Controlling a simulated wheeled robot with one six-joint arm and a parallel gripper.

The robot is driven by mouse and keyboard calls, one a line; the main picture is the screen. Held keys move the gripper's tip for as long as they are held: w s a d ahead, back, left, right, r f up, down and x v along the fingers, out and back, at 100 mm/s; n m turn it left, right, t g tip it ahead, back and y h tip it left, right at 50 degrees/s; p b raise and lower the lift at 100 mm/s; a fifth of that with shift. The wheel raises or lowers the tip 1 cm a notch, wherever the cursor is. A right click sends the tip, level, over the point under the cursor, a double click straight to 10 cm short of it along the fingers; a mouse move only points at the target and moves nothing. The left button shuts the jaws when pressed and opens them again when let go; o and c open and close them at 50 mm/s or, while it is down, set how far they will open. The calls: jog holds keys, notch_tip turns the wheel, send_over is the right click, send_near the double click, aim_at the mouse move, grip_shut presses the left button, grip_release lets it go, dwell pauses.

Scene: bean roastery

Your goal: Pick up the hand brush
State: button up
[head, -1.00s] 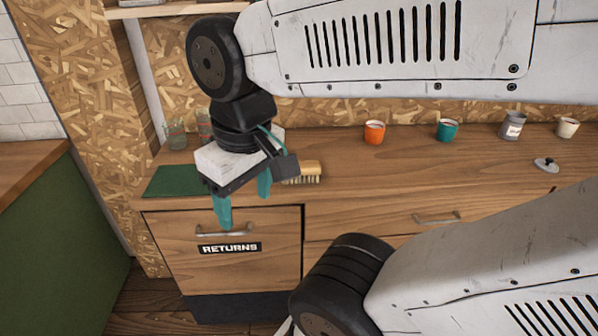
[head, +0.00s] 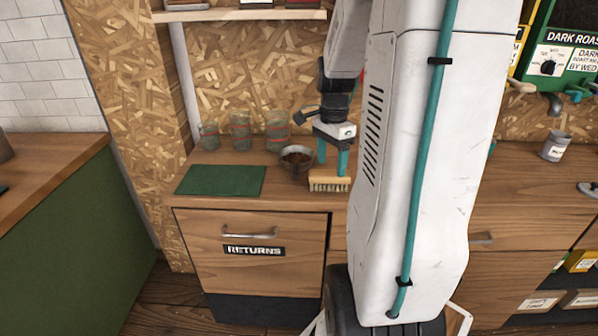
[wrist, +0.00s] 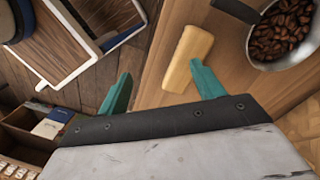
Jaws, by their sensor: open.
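The hand brush (head: 330,184) lies on the wooden counter near its front edge, with a pale wooden back and light bristles. My gripper (head: 333,168) is over the brush, its teal fingers pointing down, close to its back. In the wrist view the brush's yellowish back (wrist: 188,57) shows between the fingers of my open gripper (wrist: 160,85), nearer the right finger. The gripper is empty. I cannot tell whether a fingertip touches the brush. My arm hides the counter to the right of the brush in the head view.
A pan of coffee beans (head: 296,158) stands close behind the brush, and also shows in the wrist view (wrist: 282,35). Several glasses (head: 240,130) stand at the back. A green mat (head: 220,180) lies to the left. A grey cup (head: 555,147) stands at the right.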

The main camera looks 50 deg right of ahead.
aim_at(330, 173)
jog(key=w+d+m, duration=0.1)
jog(key=m, duration=0.1)
jog(key=w+d+m, duration=0.1)
jog(key=m, duration=0.1)
jog(key=shift+w+d+r+t+h, duration=0.1)
jog(key=shift+d+t+h, duration=0.2)
jog(key=shift+d, duration=0.1)
jog(key=shift+w+d+m, duration=0.15)
jog(key=shift+m, duration=0.95)
jog(key=f, duration=0.7)
jog(key=shift+s+f, duration=0.2)
jog(key=shift+f, duration=0.15)
jog(key=shift+c, duration=0.4)
jog(key=c, duration=1.1)
jog(key=shift+r, duration=0.1)
